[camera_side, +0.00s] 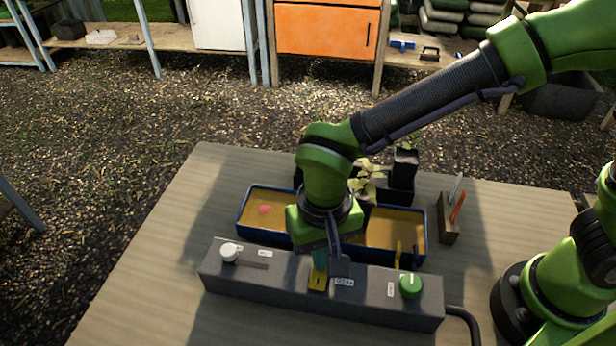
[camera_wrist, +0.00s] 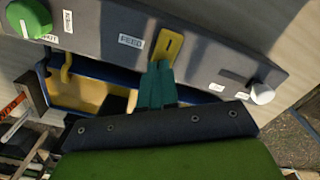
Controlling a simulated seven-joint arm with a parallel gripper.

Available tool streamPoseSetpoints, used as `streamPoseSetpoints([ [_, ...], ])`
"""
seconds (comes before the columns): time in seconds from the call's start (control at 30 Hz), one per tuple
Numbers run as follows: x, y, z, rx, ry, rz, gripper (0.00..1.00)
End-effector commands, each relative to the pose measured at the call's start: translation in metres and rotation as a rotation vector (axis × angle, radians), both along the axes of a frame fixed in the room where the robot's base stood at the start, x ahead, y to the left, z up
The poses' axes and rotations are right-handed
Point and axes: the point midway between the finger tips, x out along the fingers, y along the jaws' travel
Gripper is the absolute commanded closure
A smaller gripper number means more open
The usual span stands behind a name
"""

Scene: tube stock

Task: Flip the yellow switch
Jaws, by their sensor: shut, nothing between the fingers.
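The yellow switch (camera_side: 318,279) sits in the middle of a grey control box (camera_side: 222,276) on the table. It also shows in the wrist view (camera_wrist: 167,46), beside a label reading FEED. My gripper (camera_side: 320,262) points down at the switch from above, with its teal fingers together and empty. In the wrist view the fingertips (camera_wrist: 158,68) are right at the edge of the switch. I cannot tell if they touch it. The fingers hide part of the switch in the side view.
The box also carries a white knob (camera_side: 229,252) and a green knob (camera_side: 411,285). Behind it is a blue-rimmed tray (camera_side: 243,222) with plants in pots (camera_side: 403,170) nearby. A small holder (camera_side: 449,231) with tools stands right. The table's left part is clear.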

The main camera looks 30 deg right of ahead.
Motion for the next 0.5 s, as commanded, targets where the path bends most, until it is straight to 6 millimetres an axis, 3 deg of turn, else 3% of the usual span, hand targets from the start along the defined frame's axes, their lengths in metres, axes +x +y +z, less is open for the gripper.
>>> streamPoseSetpoints([
  [0.23, 0.000, 0.000, 0.001, 0.001, 0.000, 0.000, 1.00],
  [0.5, 0.000, 0.000, 0.023, 0.002, -0.001, 0.000, 1.00],
])
